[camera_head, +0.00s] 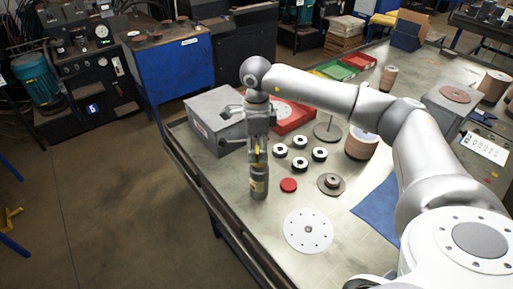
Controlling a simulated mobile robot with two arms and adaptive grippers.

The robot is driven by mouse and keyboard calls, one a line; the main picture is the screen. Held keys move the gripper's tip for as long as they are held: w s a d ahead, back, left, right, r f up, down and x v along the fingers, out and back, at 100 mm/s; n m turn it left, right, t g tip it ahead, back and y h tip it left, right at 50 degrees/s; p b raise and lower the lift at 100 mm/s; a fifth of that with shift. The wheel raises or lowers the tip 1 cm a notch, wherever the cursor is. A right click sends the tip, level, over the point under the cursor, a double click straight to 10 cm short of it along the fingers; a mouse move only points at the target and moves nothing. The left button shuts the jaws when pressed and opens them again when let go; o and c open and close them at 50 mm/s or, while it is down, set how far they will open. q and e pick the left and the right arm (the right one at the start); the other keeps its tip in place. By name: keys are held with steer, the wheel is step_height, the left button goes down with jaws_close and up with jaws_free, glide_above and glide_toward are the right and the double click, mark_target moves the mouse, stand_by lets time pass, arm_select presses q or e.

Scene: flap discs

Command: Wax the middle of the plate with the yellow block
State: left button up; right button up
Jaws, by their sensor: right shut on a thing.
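My right gripper (257,158) points straight down above the left part of the workbench. It is shut on a small yellow piece, the yellow block (257,150), which shows only as a sliver between the fingers. A grey cylinder with a yellowish label (259,186) shows directly below the fingers; I cannot tell whether they touch it. The plate (308,243), a pale round disc with a ring of small holes and a grey centre, lies flat on the bench, to the lower right of the gripper and apart from it. My left gripper is not in view.
A grey box (215,124) and red tray (294,120) stand behind. A blue cloth (379,211) lies right of the plate.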

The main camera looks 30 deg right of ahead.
steer(key=shift+f+b, duration=0.65)
stand_by(1.8)
steer(key=shift+r+p, duration=0.6)
steer(key=shift+r, duration=0.3)
steer(key=shift+r+p, duration=1.45)
steer(key=shift+r, duration=1.25)
steer(key=shift+a+f, duration=0.1)
steer(key=shift+f, duration=0.05)
